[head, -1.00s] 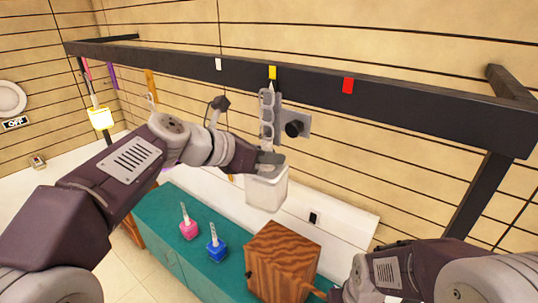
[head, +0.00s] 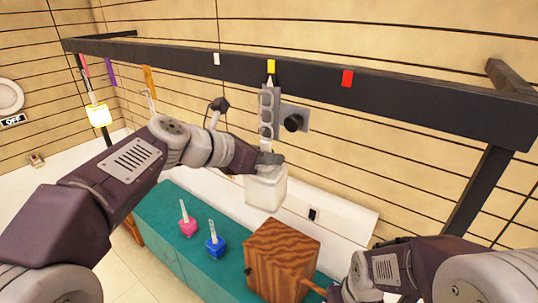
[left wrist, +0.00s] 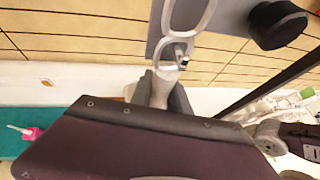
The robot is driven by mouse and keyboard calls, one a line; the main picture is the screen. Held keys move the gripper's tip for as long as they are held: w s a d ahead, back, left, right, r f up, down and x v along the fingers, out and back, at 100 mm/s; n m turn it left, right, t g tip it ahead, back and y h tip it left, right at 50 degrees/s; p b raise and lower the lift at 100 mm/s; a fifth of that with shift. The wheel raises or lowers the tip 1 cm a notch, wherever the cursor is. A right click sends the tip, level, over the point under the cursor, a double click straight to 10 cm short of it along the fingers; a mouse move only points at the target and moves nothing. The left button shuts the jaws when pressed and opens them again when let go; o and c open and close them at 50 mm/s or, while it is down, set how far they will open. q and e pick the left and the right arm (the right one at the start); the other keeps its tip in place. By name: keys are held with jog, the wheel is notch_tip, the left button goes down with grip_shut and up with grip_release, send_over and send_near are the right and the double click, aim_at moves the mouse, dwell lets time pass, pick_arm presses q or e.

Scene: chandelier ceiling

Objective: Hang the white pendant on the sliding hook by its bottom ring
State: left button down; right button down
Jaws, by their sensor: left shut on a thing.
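The white pendant (head: 266,190) hangs upright below my left gripper (head: 268,160), which is shut on its neck (left wrist: 163,86). A column of pale rings (head: 266,112) rises above the pendant, in front of the sliding hook's grey plate (head: 293,111) with its black knob (head: 292,123). In the left wrist view the lowest ring (left wrist: 166,64) overlaps a small metal hook tip (left wrist: 182,54). I cannot tell whether the tip passes through it. My right arm shows at the lower right; its gripper (head: 334,291) is too unclear to judge.
A dark rail (head: 420,101) spans the scene, with white, yellow (head: 271,67) and red (head: 347,79) markers. Below, a teal cabinet (head: 165,225) bears a pink pendant (head: 187,228), a blue pendant (head: 215,246) and a wooden box (head: 285,257). A lit yellow pendant (head: 99,115) hangs at left.

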pick_arm(q)
jog(key=c, duration=1.2)
grip_release()
jog(key=shift+o, duration=0.2)
jog(key=shift+s, duration=0.1)
jog(key=o, duration=0.6)
jog(key=shift+o, duration=0.2)
jog(key=shift+s+a+b, duration=0.35)
jog(key=shift+s+a, duration=0.35)
jog(key=shift+s, duration=0.15)
jog(key=shift+s+a+b, duration=0.25)
jog(key=shift+s+a, duration=0.5)
jog(key=shift+s, duration=0.35)
jog(key=shift+s+a+b, duration=0.2)
jog(key=shift+s+a, duration=0.55)
jog(key=shift+s, duration=0.35)
